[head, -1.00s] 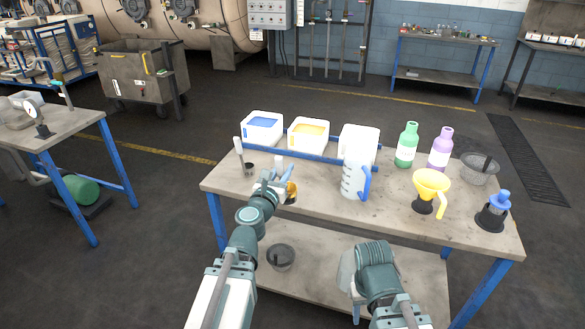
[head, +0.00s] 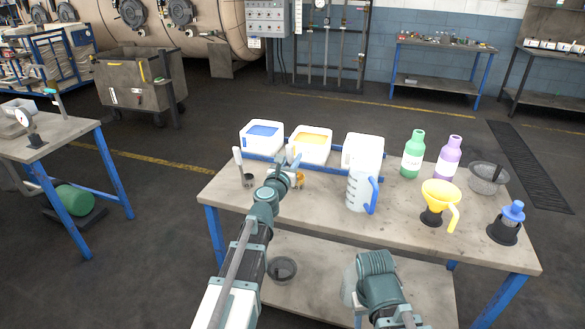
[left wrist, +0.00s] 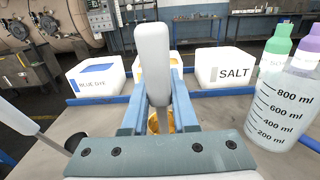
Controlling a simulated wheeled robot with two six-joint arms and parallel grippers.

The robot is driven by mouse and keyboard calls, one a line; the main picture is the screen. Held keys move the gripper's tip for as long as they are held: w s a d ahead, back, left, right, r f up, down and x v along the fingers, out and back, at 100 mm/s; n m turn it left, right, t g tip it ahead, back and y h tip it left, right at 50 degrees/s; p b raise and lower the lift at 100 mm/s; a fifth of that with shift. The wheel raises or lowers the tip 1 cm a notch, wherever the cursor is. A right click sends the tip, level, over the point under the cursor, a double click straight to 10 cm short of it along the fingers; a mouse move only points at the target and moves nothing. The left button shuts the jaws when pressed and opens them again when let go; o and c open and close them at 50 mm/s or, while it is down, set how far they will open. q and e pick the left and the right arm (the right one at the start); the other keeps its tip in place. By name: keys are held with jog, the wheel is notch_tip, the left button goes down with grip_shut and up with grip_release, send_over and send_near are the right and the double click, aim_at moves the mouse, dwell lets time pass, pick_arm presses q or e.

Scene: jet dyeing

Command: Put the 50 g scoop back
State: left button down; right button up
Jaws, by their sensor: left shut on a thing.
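My left gripper (head: 287,164) is shut on the pale upright handle (left wrist: 153,50) of a scoop. The scoop's brass-coloured bowl (head: 299,180) shows beside the gripper in the head view and below the fingers in the left wrist view (left wrist: 155,122). Its size mark cannot be read, and whether it touches the table cannot be told. The gripper is over the table, in front of the yellow-filled tub (head: 310,146). Another scoop with a white handle and dark bowl (head: 248,181) stands to its left. My right arm is low at the front; its fingers do not show.
A blue-dye tub (head: 262,138) and a salt tub (head: 363,153) flank the yellow one behind a blue rail. A measuring jug (head: 359,192) stands close on the right. Green (head: 413,155) and purple (head: 449,158) bottles and a yellow funnel (head: 440,193) stand farther right.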

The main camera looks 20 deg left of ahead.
pick_arm(q)
notch_tip(320, 180, down, 3)
jog(key=shift+f+b, duration=0.15)
jog(key=shift+b, duration=1.1)
jog(key=c, duration=1.1)
grip_release()
jog(key=shift+c, duration=0.2)
jog(key=o, duration=0.5)
jog(key=shift+c, duration=0.2)
